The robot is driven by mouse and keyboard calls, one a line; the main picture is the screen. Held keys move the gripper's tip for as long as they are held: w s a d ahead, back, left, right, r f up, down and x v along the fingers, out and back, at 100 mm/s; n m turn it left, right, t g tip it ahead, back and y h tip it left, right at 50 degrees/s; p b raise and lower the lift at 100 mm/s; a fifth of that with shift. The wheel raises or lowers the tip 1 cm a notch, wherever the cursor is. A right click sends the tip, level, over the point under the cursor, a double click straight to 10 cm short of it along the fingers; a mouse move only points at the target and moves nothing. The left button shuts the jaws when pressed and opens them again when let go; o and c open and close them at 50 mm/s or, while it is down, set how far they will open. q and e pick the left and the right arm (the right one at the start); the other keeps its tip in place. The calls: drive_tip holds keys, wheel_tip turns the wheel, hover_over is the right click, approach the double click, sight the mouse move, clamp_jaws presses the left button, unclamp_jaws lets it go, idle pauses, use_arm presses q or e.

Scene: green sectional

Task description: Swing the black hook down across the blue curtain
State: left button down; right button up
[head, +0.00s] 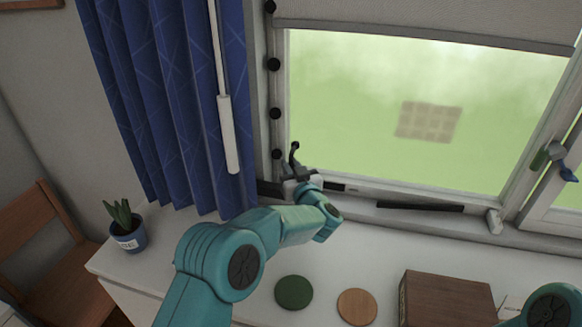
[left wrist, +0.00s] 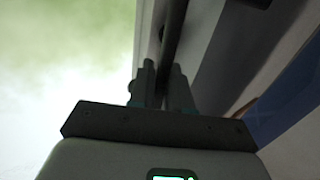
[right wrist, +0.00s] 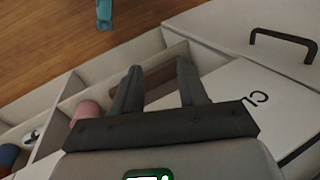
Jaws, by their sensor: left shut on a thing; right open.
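The blue curtain (head: 160,95) hangs in folds at the left of the window in the head view; a blue strip, likely the curtain, shows at the right of the left wrist view (left wrist: 292,108). The black hook (head: 294,150) points up beside the window frame, just right of the curtain's lower part. My left gripper (head: 296,181) is at its base. In the left wrist view my left gripper (left wrist: 163,75) is shut on the hook's dark rod (left wrist: 172,32). My right gripper (right wrist: 157,72) is open and empty; it is outside the head view.
A white wand (head: 228,135) hangs before the curtain. Black knobs (head: 274,64) line the window frame. A potted plant (head: 126,228), green disc (head: 293,292), wooden disc (head: 357,306) and brown box (head: 445,298) stand on the white sill. An open compartment (right wrist: 85,75) lies below my right gripper.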

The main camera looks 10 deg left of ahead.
use_arm(q)
drive_tip(key=shift+s+a+f+n+t+y+b, duration=0.15)
drive_tip(key=shift+s+n+t+y+b, duration=0.6)
drive_tip(key=shift+b, duration=2.9)
drive_tip(key=shift+s+d+f+n+t+y+b, duration=0.1)
drive_tip(key=shift+s+f+n+t+y+b, duration=0.6)
drive_tip(key=shift+b, duration=2.95)
drive_tip(key=shift+s+a+r+n+t+y+b, duration=0.2)
drive_tip(key=shift+s+n+y+b, duration=1)
drive_tip(key=shift+b, duration=2.45)
drive_tip(key=shift+s+d+r, duration=0.1)
drive_tip(key=shift+s+d, duration=0.05)
drive_tip(key=shift+s, duration=0.05)
drive_tip(key=c, duration=1.2)
unclamp_jaws()
drive_tip(key=shift+c, duration=0.2)
drive_tip(key=s+d+f+b, duration=0.1)
drive_tip(key=s+d, duration=0.8)
drive_tip(key=s, duration=0.2)
drive_tip(key=shift+s+f, duration=0.3)
drive_tip(key=shift+s, duration=0.1)
